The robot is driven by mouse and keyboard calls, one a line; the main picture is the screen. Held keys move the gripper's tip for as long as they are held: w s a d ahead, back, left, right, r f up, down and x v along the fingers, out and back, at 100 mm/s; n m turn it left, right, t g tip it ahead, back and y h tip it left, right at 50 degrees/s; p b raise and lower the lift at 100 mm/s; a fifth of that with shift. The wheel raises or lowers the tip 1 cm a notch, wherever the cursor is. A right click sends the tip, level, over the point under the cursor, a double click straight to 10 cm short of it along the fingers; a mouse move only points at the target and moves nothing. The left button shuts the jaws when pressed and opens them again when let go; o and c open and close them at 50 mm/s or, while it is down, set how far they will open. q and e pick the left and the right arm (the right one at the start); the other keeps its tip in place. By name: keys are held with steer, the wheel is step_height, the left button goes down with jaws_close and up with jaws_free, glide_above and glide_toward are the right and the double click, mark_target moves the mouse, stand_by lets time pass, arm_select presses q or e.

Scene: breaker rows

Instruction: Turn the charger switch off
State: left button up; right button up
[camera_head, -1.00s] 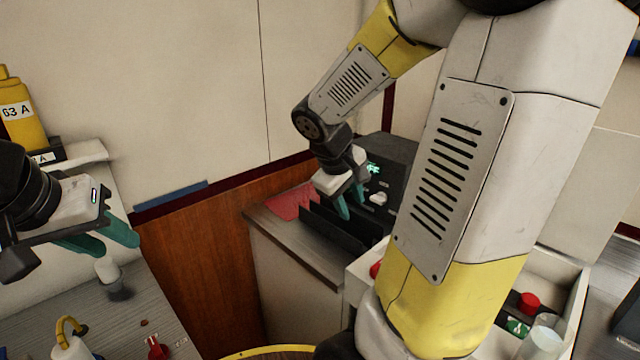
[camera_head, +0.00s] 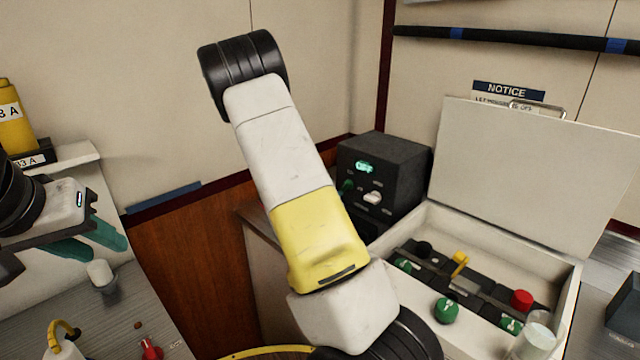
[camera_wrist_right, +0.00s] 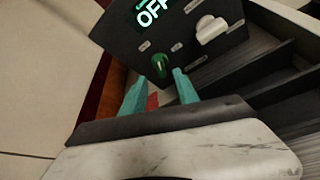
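A dark box (camera_head: 385,165) with a lit green display stands behind the open case in the head view. The display (camera_wrist_right: 154,12) reads OFF in the right wrist view. Below it are a green switch handle (camera_wrist_right: 160,66), pointing down, and a white knob (camera_wrist_right: 211,29). No label naming the charger is readable. My right gripper (camera_wrist_right: 160,75) is open, its teal fingertips spread just short of the green handle, which shows between them; contact cannot be seen. My arm hides this gripper in the head view. My left gripper (camera_head: 106,252) is open and empty at the left.
A white case (camera_head: 575,300) with its lid (camera_head: 535,175) raised holds green, yellow and red knobs right of my arm.

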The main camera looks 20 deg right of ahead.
mark_target(344, 186)
steer(key=x, duration=0.7)
steer(key=shift+d, duration=0.2)
jaws_close()
